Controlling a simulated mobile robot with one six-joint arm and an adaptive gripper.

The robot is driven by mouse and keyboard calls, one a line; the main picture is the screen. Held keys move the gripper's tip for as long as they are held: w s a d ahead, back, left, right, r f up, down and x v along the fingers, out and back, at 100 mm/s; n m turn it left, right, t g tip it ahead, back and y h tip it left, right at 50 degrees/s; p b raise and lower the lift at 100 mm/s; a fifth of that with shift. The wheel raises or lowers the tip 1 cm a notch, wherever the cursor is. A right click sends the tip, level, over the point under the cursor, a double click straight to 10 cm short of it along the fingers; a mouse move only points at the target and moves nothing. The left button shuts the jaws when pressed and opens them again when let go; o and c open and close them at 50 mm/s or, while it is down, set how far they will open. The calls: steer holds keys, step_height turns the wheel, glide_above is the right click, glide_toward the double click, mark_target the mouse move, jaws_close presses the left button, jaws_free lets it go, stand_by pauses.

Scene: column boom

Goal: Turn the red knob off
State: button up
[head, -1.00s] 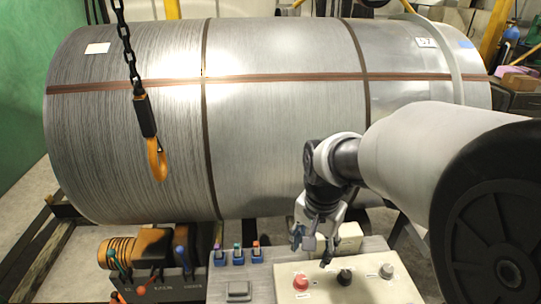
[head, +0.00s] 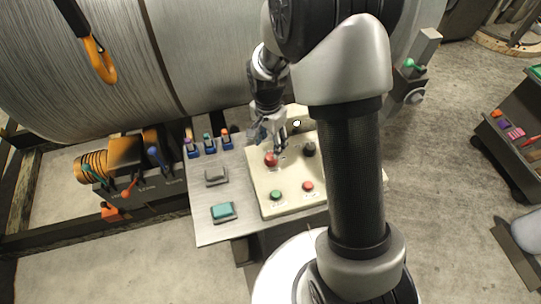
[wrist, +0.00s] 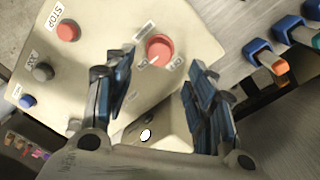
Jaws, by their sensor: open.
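The red knob (head: 271,159) sits on the cream control panel (head: 262,190), near its upper left part in the head view. In the wrist view the red knob (wrist: 159,49) is round with a pale bar, and small labels stand beside it. My gripper (head: 270,136) is just above the knob in the head view, pointing down. In the wrist view my gripper (wrist: 158,72) is open and empty, with the knob showing beyond the gap between the fingertips. Contact with the knob does not show.
A black knob (head: 309,149), a green button (head: 276,195) and a red button (head: 307,186) share the panel. Several small coloured levers (head: 208,143) and a teal button (head: 223,211) are to its left. A large metal coil (head: 205,60) stands behind, with a hanging hook (head: 100,60) at left.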

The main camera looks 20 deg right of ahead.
mark_target(271, 156)
step_height(271, 156, down, 7)
steer(key=shift+s+d+f+b, duration=0.1)
steer(key=shift+s+f+b, duration=0.05)
steer(key=shift+b, duration=0.5)
steer(key=shift+c, duration=0.5)
steer(key=c, duration=1)
